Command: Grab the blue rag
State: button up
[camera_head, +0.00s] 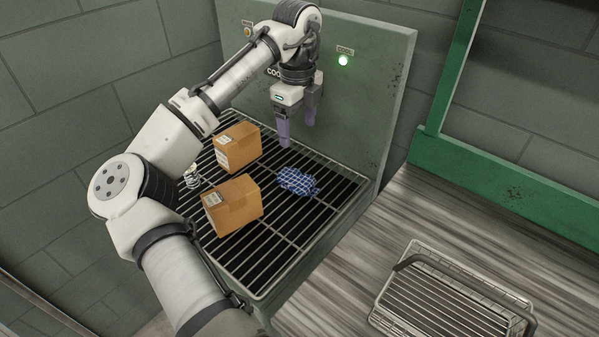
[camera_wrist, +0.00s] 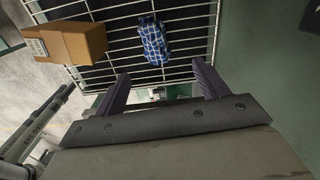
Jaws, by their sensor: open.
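A blue checkered rag (camera_head: 297,181) lies crumpled on the wire rack, right of two cardboard boxes. In the wrist view the rag (camera_wrist: 154,41) lies beyond my fingertips, between them from side to side. My gripper (camera_head: 297,121) has purple fingers spread apart, with nothing between them. It hangs above the rack, behind the rag in the head view and apart from it. The fingers also show in the wrist view (camera_wrist: 160,76).
Two cardboard boxes (camera_head: 238,146) (camera_head: 232,204) stand on the rack (camera_head: 330,211) left of the rag; a metal spring (camera_head: 191,177) lies beside them. A wire basket (camera_head: 452,297) sits on the wooden surface at right.

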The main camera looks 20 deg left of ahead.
aim_at(296, 172)
jog(key=f, duration=0.8)
jog(key=shift+s+f+p, duration=0.15)
jog(key=shift+s+p, duration=0.05)
jog(key=shift+p, duration=0.15)
jog(key=f, duration=0.3)
jog(key=f+p, duration=0.1)
jog(key=f, duration=0.1)
jog(key=shift+s, duration=0.35)
jog(key=shift+c, duration=0.2)
jog(key=c, duration=1)
jog(key=shift+r, duration=0.1)
